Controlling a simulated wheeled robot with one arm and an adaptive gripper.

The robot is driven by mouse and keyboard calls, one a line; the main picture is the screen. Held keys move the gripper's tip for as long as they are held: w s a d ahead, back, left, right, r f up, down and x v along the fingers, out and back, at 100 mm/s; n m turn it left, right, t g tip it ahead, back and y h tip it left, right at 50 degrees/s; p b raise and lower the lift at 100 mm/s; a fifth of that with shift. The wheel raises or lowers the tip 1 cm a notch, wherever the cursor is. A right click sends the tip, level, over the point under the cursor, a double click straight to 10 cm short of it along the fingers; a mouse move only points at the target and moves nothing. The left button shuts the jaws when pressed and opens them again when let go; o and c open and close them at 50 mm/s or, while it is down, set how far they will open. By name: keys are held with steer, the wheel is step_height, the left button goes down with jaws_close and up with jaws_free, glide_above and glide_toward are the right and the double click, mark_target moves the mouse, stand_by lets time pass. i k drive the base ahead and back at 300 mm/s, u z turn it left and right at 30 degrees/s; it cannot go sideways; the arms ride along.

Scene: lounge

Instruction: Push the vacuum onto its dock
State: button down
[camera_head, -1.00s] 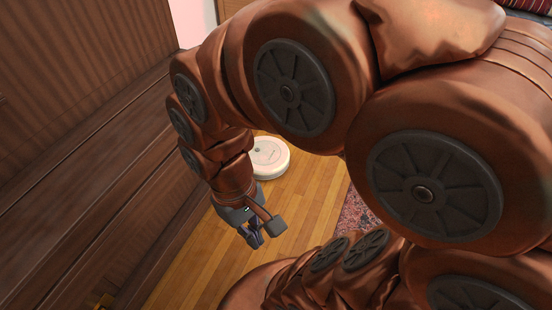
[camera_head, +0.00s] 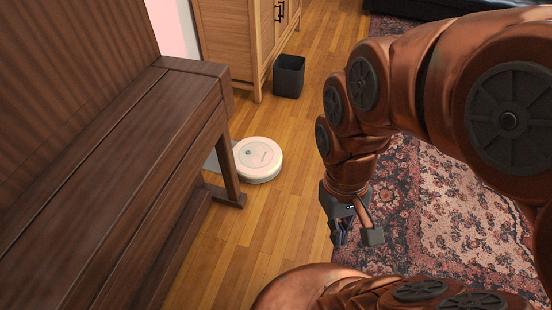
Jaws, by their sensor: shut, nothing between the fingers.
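The round white robot vacuum (camera_head: 258,160) lies flat on the wooden floor, to the right of the dark wooden piano's leg. A grey flat piece, perhaps the dock (camera_head: 213,158), shows at the vacuum's left, mostly hidden behind the piano; I cannot tell whether the two touch. My gripper (camera_head: 356,240) hangs pointing down over the edge of the patterned rug, to the right of the vacuum and nearer to me. It is shut and empty, clear of the vacuum.
The piano (camera_head: 120,150) fills the left side, with its leg (camera_head: 229,170) close to the vacuum. A wooden cabinet (camera_head: 232,40) and black bin (camera_head: 289,76) stand behind. Bare floor (camera_head: 285,215) lies between my gripper and the vacuum. The patterned rug (camera_head: 450,220) covers the right.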

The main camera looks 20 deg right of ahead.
mark_target(264, 162)
steer(key=i, duration=1.3)
steer(key=u, duration=0.3)
